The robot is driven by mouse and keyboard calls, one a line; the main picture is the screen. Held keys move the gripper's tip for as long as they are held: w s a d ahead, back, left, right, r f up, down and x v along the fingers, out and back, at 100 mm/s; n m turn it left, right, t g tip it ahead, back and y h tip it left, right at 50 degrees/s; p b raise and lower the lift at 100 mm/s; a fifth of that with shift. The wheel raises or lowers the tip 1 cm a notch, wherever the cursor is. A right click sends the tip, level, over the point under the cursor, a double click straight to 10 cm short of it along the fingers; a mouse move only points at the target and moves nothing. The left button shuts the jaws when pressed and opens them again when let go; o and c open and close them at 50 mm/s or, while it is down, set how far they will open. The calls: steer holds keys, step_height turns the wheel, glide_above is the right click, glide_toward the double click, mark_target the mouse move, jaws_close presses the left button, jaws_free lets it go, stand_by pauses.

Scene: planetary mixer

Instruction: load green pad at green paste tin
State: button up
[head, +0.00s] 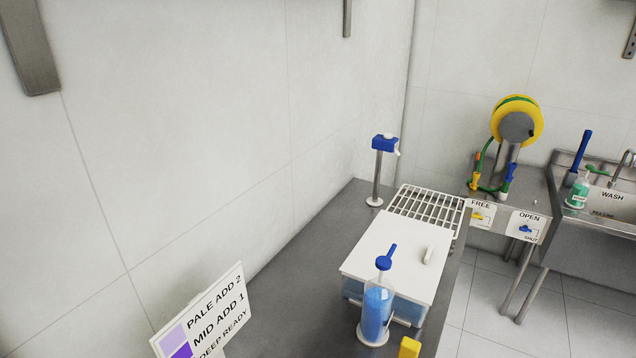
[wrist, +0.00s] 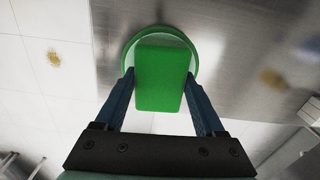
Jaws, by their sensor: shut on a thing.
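In the wrist view, my gripper (wrist: 160,78) has its two blue fingers closed on the sides of a green pad (wrist: 161,95), a bright green rectangular block. Directly behind the pad is a round tin with a green rim (wrist: 159,30), which I take to be the green paste tin. The pad covers most of the tin's middle, so its contents are mostly hidden. I cannot tell whether the pad touches the tin. My gripper, the pad and the tin are not in the head view.
The head view shows a grey counter (head: 283,290) with a sign (head: 205,315), a blue bottle (head: 376,312), a white-lidded box (head: 390,250), a wire rack (head: 428,205) and a blue-headed stand (head: 377,175). A hose reel (head: 517,125) and a sink (head: 610,205) are at right.

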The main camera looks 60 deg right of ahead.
steer(key=shift+s, duration=0.1)
step_height(320, 180, up, 7)
steer(key=p, duration=0.7)
steer(key=shift+p, duration=0.4)
stand_by(0.7)
steer(key=shift+w+a+f+b, duration=0.15)
steer(key=shift+w+f+b, duration=0.05)
steer(key=shift+w+b, duration=0.15)
steer(key=w+a+f+n+b, duration=0.1)
steer(key=w+a+n+b, duration=0.5)
steer(key=n, duration=1.1)
steer(key=w+a+n+b, duration=0.6)
steer(key=a+n+b, duration=0.3)
steer(key=n, duration=0.8)
steer(key=a, duration=0.2)
steer(key=shift+a+f, duration=0.4)
